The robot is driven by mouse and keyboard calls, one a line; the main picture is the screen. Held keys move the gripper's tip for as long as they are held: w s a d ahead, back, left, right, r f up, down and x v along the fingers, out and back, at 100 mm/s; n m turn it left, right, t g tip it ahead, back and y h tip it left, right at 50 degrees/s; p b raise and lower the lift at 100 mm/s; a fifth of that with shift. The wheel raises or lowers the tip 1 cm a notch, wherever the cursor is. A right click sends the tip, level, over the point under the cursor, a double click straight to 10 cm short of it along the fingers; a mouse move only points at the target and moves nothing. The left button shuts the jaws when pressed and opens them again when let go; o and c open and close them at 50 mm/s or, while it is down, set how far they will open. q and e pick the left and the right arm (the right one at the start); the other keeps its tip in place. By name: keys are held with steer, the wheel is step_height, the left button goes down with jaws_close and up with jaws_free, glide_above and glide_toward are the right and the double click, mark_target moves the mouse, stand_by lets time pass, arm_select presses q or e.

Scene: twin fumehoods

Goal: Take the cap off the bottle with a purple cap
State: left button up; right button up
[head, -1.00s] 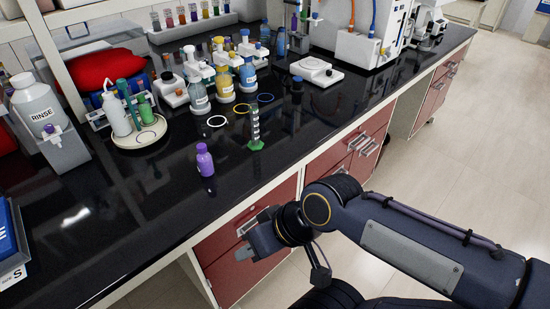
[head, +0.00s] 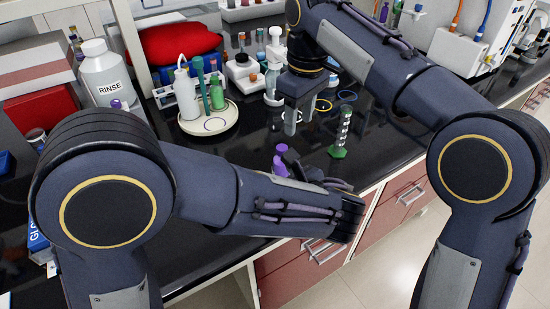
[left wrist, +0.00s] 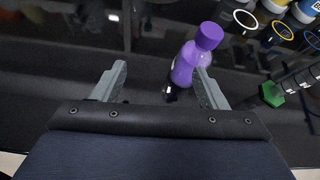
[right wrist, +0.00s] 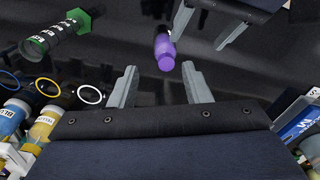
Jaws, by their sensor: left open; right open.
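The purple bottle (head: 278,166) with its purple cap (head: 281,149) stands upright on the black bench, partly hidden by my left gripper in the head view. In the left wrist view the bottle (left wrist: 184,66) is near the right-hand finger of my open left gripper (left wrist: 161,70), cap on. In the right wrist view my open right gripper (right wrist: 160,68) points down with the cap (right wrist: 166,63) around the line between its fingertips. The left gripper (right wrist: 207,32) lies just right of the bottle there. I cannot tell whether any finger touches it.
A green-based graduated cylinder (head: 342,132) stands right of the bottle. A round tray (head: 228,127) with a wash bottle (head: 188,92) is behind it. Coloured rings and reagent bottles lie further back. A RINSE bottle (head: 103,72) stands at left. The bench's front edge is close.

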mark_target(282, 165)
arm_select(q)
steer(key=d+m+t, duration=0.1)
steer(key=d, duration=0.1)
steer(key=d+m, duration=0.1)
steer(key=shift+w+d+f+t, duration=0.15)
steer(key=shift+w+d+t, duration=0.25)
arm_select(e)
steer(key=a, duration=0.2)
steer(key=w+a, duration=0.1)
steer(key=shift+w+f+n+h, duration=0.1)
steer(key=shift+f+n+h, duration=0.15)
steer(key=shift+n+h, duration=0.05)
arm_select(q)
steer(key=shift+w+f+m, duration=0.1)
steer(key=shift+w+m, duration=0.2)
arm_select(e)
steer(key=shift+a, duration=0.2)
arm_select(q)
steer(key=shift+x, duration=3.55)
steer(key=shift+d, duration=0.1)
